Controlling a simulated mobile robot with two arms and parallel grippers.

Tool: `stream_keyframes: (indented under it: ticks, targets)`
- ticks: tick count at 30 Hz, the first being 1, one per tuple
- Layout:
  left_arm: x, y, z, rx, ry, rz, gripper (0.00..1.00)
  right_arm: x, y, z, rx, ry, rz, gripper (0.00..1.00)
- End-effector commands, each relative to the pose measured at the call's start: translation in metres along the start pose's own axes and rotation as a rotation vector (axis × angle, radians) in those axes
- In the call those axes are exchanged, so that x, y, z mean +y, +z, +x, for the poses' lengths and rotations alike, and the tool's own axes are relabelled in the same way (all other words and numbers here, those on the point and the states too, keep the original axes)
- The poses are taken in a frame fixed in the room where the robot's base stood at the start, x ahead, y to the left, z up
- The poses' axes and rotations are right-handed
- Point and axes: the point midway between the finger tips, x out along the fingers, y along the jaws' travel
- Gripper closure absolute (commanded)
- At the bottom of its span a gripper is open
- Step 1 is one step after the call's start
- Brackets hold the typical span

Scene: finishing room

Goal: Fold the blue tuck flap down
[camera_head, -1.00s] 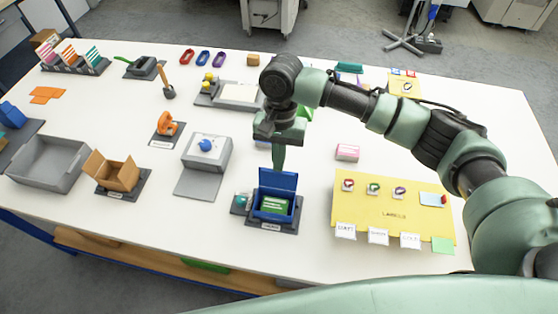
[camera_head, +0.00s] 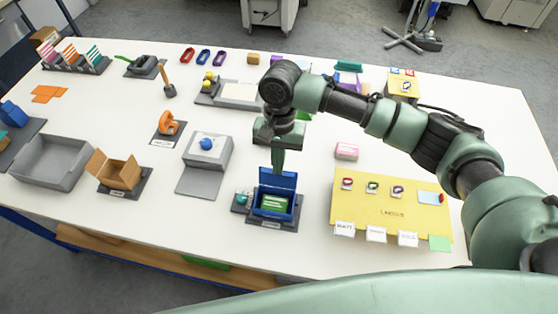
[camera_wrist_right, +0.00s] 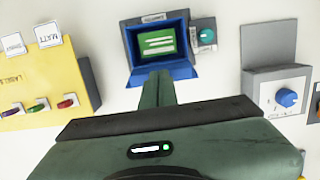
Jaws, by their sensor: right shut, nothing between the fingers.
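The blue box (camera_head: 273,207) sits on a dark grey base, open, with a green card (camera_head: 274,204) inside. Its blue tuck flap (camera_head: 277,180) stands up at the far side of the box. My right gripper (camera_head: 278,168) is shut and empty, pointing down just behind the flap's top edge. In the right wrist view, the closed fingers (camera_wrist_right: 158,82) reach to the flap (camera_wrist_right: 172,72) and cover part of it; I cannot tell whether they touch it. The box (camera_wrist_right: 185,32) and green card (camera_wrist_right: 157,43) also show there. My left gripper is not in view.
A small teal-topped item (camera_head: 243,197) stands on the base left of the box. A yellow label board (camera_head: 390,215) lies to the right, and a grey stand with a blue knob (camera_head: 207,145) to the left. The white table is clear between them.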

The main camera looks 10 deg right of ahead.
Motion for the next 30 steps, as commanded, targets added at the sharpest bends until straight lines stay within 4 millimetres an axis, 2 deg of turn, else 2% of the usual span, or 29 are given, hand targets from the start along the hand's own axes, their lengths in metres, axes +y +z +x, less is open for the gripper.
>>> stream_keyframes:
  ticks: [11, 24, 30]
  targets:
    - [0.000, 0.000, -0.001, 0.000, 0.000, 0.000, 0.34, 0.000, 0.001, 0.001, -0.001, 0.001, 0.000, 1.00]
    - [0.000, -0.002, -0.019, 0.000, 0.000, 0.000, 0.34, 0.000, -0.001, -0.019, -0.001, 0.001, 0.001, 1.00]
    - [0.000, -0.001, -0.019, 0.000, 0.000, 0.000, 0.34, 0.000, -0.001, -0.024, 0.000, -0.001, 0.000, 1.00]
